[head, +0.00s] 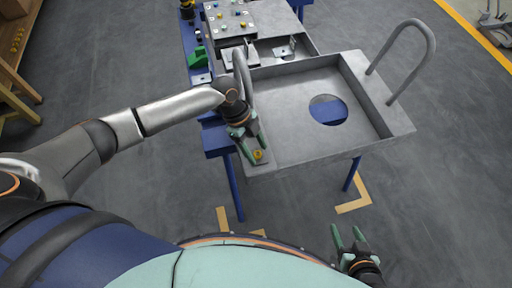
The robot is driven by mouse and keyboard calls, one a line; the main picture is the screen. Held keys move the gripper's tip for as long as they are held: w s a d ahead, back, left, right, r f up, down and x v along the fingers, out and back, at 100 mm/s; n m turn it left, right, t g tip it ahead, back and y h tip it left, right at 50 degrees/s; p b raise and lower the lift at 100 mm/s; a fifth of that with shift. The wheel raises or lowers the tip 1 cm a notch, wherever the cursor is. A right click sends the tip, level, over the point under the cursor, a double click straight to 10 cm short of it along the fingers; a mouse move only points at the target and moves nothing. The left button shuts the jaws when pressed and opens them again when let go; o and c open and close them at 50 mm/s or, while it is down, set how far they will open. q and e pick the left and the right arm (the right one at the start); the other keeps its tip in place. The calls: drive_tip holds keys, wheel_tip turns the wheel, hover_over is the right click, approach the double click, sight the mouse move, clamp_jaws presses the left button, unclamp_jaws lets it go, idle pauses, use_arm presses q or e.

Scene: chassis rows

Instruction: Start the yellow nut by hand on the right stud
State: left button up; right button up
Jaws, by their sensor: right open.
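A small yellow nut (258,155) shows at the front left corner of the grey metal tray (290,152). My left gripper (257,154) points down at this corner, with its green fingers on either side of the nut and shut on it. The stud under the nut is hidden, and I cannot tell whether the nut sits on its thread. My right gripper (347,232) is open and empty, low in front of the tray and well apart from it.
The tray has a round hole (328,109) and a tall bent tube handle (424,62) on its right. Behind it stands a plate with several coloured pieces (230,18). A green object (198,57) lies on the blue bench at left.

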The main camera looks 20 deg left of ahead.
use_arm(q)
drive_tip(key=v, duration=1.2)
drive_tip(key=shift+a+r+p, duration=0.15)
drive_tip(key=shift+r+p, duration=0.05)
drive_tip(key=shift+p, duration=0.1)
drive_tip(key=shift+f, duration=0.1)
